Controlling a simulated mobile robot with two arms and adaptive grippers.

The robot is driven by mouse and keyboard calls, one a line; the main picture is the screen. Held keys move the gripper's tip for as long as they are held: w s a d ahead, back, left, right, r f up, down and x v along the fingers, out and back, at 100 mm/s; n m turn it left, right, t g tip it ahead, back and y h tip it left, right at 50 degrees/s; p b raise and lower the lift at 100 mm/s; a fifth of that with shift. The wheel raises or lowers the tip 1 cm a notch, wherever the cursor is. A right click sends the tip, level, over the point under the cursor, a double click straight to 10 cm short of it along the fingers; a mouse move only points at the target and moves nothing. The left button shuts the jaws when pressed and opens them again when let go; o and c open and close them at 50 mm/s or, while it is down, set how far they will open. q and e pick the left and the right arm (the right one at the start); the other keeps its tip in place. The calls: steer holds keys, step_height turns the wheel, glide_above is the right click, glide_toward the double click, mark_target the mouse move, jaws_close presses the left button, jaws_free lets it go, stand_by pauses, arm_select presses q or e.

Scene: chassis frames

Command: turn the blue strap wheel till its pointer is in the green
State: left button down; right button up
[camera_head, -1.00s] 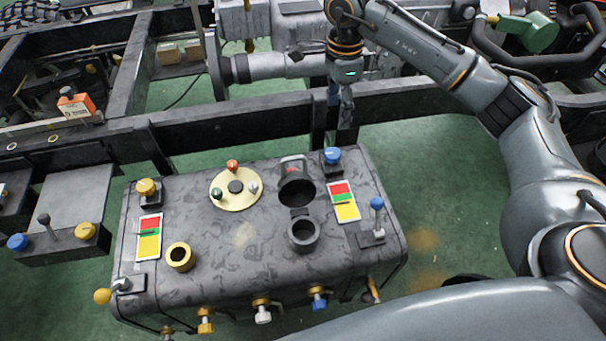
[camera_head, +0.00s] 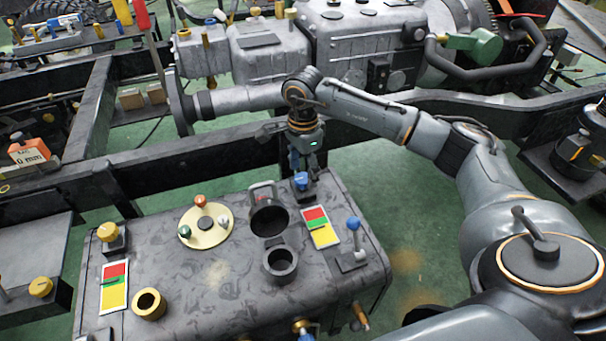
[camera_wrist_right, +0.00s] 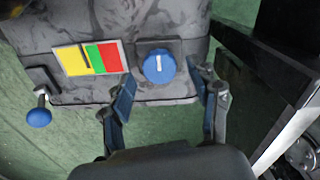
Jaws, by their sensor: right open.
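The blue strap wheel (camera_head: 301,181) is a round knob with a white mark, at the far right corner of the dark tank. It shows whole in the wrist view (camera_wrist_right: 159,66). Its gauge (camera_head: 321,228) has red, green and yellow bands. In the wrist view the gauge (camera_wrist_right: 105,56) has a dark pointer (camera_wrist_right: 84,57) in the yellow, close to the green edge. My right gripper (camera_wrist_right: 170,86) is open and empty, its fingers left and right of the wheel's near side, with no clear contact. In the head view its fingers (camera_head: 297,160) are just behind the wheel.
A blue-balled lever (camera_head: 353,225) stands close to the gauge. A black open cup (camera_head: 268,213) is left of the wheel. A yellow knob (camera_head: 108,232) with a similar gauge (camera_head: 114,287) is at the tank's left. A dark frame rail (camera_head: 215,146) runs behind the tank.

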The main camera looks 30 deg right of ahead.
arm_select(q)
steer(key=shift+r, duration=0.25)
arm_select(e)
steer(key=shift+f, duration=0.7)
steer(key=c, duration=1.2)
steer(key=shift+o, duration=0.2)
steer(key=shift+m, duration=0.4)
steer(key=m+p, duration=0.1)
steer(key=m, duration=0.1)
steer(key=shift+m, duration=0.3)
arm_select(q)
steer(key=shift+s+a+f+p, duration=0.1)
steer(key=shift+s+f, duration=0.35)
steer(key=shift+f, duration=0.4)
steer(key=shift+s+a+f+p, duration=0.15)
steer(key=shift+s+f, duration=0.25)
steer(key=shift+f, duration=0.4)
steer(key=shift+s+d+f+p, duration=0.1)
steer(key=shift+s+f, duration=0.35)
steer(key=shift+f, duration=0.4)
arm_select(e)
steer(key=shift+m, duration=1.8)
